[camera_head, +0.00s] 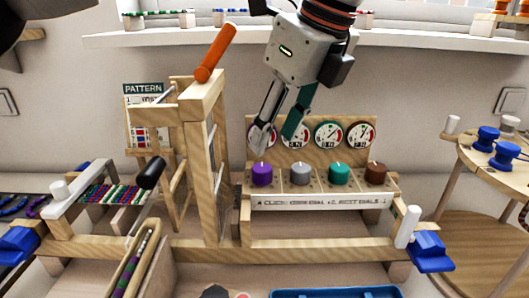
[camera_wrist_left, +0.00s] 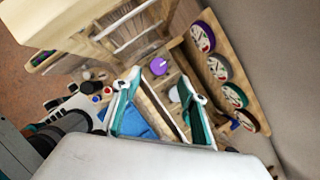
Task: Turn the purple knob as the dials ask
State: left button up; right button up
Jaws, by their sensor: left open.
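The purple knob (camera_head: 262,174) stands at the left end of a row on a wooden panel, with the grey knob (camera_head: 300,174), the green knob (camera_head: 339,173) and the brown knob (camera_head: 375,172) to its right. The purple knob also shows in the wrist view (camera_wrist_left: 158,66), just beyond my fingertips. My left gripper (camera_head: 273,146) is open and empty, its fingers pointing down above the purple knob and apart from it. The purple-rimmed dial (camera_wrist_left: 202,38) is partly hidden behind my fingers in the head view; its reading is too small to tell.
A wooden frame with an orange-handled rod (camera_head: 217,52) rises close on the left of the knobs. Other dials (camera_head: 328,134) stand on the board behind. A white peg (camera_head: 407,226) and a blue clamp (camera_head: 430,250) are at the right front.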

aim_at(262, 167)
pick_arm(q)
jog(key=x, duration=0.3)
jog(key=shift+s+f+b, duration=0.1)
jog(key=shift+s+b, duration=0.05)
jog(key=shift+b, duration=0.25)
jog(key=b+x, duration=0.1)
jog(key=x, duration=0.2)
jog(key=shift+f, duration=0.3)
jog(key=shift+a+f, duration=0.15)
jog(key=shift+f, duration=0.2)
jog(key=c, duration=1)
jog(key=shift+c, duration=0.4)
pick_arm(e)
jog(key=shift+s+a+f, duration=0.1)
jog(key=shift+s+a, duration=0.05)
jog(key=shift+a, duration=0.55)
